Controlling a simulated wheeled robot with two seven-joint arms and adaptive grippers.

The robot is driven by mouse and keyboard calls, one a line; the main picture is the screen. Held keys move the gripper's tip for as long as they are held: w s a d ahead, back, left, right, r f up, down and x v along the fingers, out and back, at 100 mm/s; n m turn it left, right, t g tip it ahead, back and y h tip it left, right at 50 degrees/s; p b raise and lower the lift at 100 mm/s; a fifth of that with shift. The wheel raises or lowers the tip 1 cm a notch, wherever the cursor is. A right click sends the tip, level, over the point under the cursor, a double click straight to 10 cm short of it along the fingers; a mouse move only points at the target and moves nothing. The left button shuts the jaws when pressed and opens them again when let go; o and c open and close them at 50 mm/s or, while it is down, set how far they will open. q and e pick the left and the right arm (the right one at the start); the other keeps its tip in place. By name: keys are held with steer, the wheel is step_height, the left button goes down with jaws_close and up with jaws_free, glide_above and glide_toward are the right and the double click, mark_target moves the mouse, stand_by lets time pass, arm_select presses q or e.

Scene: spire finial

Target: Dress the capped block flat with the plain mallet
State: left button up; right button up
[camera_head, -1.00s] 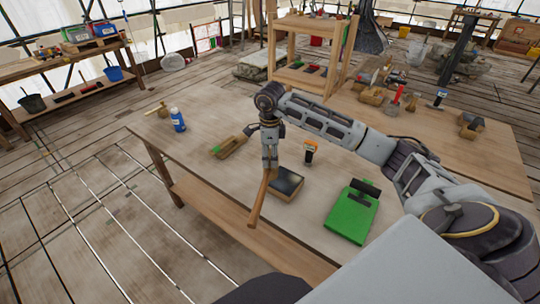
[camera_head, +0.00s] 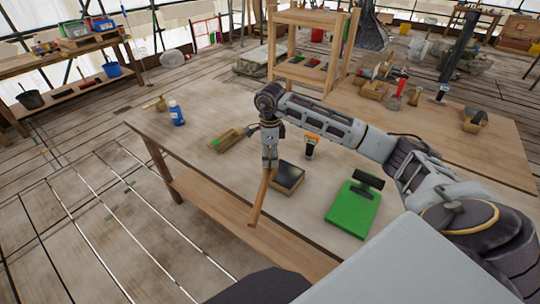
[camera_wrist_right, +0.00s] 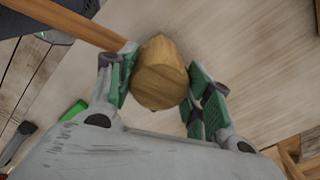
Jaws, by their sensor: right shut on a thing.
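My right gripper (camera_head: 269,166) is shut on the plain wooden mallet. In the head view the mallet's brown handle (camera_head: 259,203) slants down and left toward the bench's front edge. In the right wrist view, a faceted wooden end (camera_wrist_right: 160,73) sits between the green-padded fingers, and the slim handle (camera_wrist_right: 72,22) runs to the upper left. The capped block (camera_head: 288,177), with a dark top, lies on the bench just right of the gripper in the head view. Whether the mallet touches it is unclear. My left gripper is in neither view.
The wooden bench (camera_head: 200,165) also holds a blue bottle (camera_head: 177,113), a wooden piece with green (camera_head: 226,141), an orange-and-black tool (camera_head: 311,146) and a green board (camera_head: 347,213) with a black part. A second bench (camera_head: 425,130) stands behind. The bench's left part is mostly clear.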

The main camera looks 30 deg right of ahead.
steer(key=shift+r, duration=0.2)
steer(key=shift+r+p, duration=1.1)
steer(key=shift+r, duration=0.85)
steer(key=shift+f, duration=0.1)
steer(key=shift+f+b, duration=1.55)
steer(key=shift+f, duration=0.5)
steer(key=shift+r, duration=0.2)
steer(key=shift+r+p, duration=1.2)
steer(key=shift+r, duration=0.8)
